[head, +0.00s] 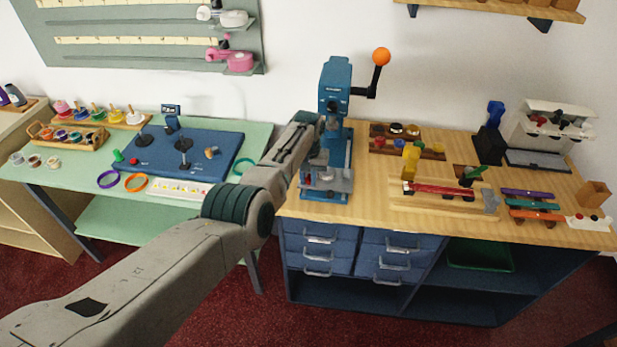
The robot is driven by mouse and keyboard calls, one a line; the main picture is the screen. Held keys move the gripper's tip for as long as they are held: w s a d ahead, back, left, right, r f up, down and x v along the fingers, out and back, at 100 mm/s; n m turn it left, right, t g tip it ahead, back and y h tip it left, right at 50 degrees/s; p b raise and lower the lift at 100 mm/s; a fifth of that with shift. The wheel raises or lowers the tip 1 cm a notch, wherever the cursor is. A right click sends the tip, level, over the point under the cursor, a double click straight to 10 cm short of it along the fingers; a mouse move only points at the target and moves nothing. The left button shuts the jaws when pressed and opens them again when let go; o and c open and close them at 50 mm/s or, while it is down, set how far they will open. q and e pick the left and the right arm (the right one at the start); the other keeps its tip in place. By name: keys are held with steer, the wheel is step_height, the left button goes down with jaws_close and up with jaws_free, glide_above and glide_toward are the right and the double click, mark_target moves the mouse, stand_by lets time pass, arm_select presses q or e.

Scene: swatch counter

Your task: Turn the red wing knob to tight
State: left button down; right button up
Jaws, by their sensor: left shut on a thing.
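The blue press (336,84) stands upright at the left end of the wooden counter, with a lever ending in an orange ball (382,56). My left arm reaches in from the lower left, and my left gripper (321,158) is at the front of the press, above its grey lower plate. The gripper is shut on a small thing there. A small reddish spot (325,176) shows just below the gripper; I cannot tell whether it is the red wing knob. The fingers and my arm hide most of this spot. My right gripper is not in view.
A green table (262,135) at left carries a blue board (215,155), rings and trays. On the wooden counter (375,205), a red-topped wooden fixture (440,189), coloured strips (528,193) and a white machine (550,125) stand to the right. Blue drawers (320,238) are below.

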mark_target(308, 181)
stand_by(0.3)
arm_select(q)
steer(key=c, duration=1.3)
jaws_free()
steer(key=shift+c, duration=0.2)
steer(key=shift+w+r, duration=0.1)
steer(key=shift+r, duration=0.4)
step_height(308, 181, up, 10)
steer(key=b, duration=0.1)
steer(key=shift+f, duration=0.1)
